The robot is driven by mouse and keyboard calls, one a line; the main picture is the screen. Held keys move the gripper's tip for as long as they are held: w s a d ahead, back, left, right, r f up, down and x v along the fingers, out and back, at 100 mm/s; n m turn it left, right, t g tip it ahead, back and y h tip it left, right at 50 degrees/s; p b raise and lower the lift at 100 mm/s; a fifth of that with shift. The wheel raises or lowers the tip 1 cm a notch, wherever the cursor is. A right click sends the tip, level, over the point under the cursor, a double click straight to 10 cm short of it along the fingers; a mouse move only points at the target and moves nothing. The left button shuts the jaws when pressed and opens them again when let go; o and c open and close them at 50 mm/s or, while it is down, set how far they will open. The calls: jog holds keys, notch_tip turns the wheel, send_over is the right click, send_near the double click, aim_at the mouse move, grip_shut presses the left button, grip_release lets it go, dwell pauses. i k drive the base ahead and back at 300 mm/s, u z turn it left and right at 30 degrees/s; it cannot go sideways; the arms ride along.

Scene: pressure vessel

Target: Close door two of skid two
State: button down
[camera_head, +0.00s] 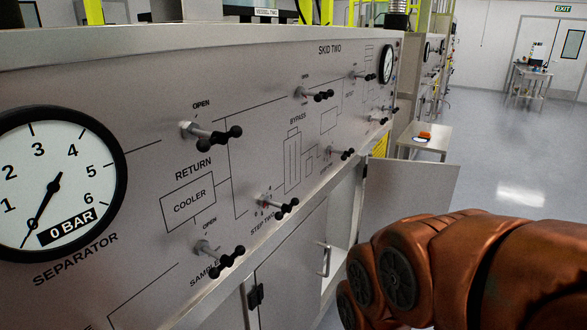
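The skid two panel (270,120) fills the left and middle of the head view, with "SKID TWO" printed near its top. Below it, a grey cabinet door (290,275) with an upright bar handle (325,260) looks shut. Farther along, another grey door (410,190) stands swung open, out from the cabinet into the aisle. The cabinet opening (343,210) shows between the two doors. No number is readable on either door. My orange-brown arm covers the lower right and hides the lower part of the open door. My gripper is not visible.
Black-handled valves (212,133) stick out from the panel, beside a large round gauge (55,185) reading near zero. A small table (425,138) with an orange item stands beyond the open door. Grey floor (500,160) is clear to the right.

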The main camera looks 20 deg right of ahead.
aim_at(395, 190)
jog(key=z, duration=1.85)
jog(key=i, duration=6.35)
jog(key=u, duration=3.75)
